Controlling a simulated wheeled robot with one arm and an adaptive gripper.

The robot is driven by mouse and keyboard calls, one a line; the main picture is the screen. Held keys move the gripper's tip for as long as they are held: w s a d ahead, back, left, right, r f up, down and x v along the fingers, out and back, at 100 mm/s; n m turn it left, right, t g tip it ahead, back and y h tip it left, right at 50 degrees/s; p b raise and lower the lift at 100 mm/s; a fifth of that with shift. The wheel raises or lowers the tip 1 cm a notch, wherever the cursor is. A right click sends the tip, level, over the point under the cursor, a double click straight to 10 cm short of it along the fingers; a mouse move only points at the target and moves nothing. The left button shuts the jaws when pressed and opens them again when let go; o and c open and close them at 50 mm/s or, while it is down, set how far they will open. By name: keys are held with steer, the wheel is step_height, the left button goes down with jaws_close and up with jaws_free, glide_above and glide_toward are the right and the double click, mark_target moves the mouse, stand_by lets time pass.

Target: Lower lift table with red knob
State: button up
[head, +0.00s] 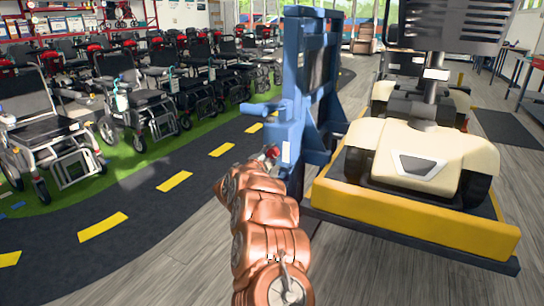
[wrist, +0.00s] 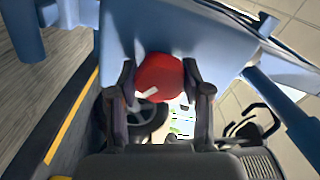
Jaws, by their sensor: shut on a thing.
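The red knob (wrist: 160,78) is on the blue frame of the lift table, between the two fingers of my gripper (wrist: 162,98) in the wrist view. My gripper is shut on the knob. In the head view a small part of the red knob (head: 271,152) shows just past the end of my copper-coloured arm, low on the blue upright (head: 310,85). The lift table has a yellow-edged platform (head: 410,222) to the right of the upright. A cream mobility scooter (head: 425,160) stands on the platform, which sits close above the floor.
Rows of wheelchairs (head: 150,95) stand on a green strip at the left. A dark path with yellow dashes (head: 175,181) runs between them and the lift. A blue handle (head: 252,108) sticks out left of the upright. Grey wood floor (head: 360,275) is clear in front.

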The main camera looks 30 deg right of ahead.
steer(key=o, duration=1.2)
steer(key=shift+c, duration=0.2)
steer(key=shift+a, duration=0.1)
steer(key=v, duration=1.2)
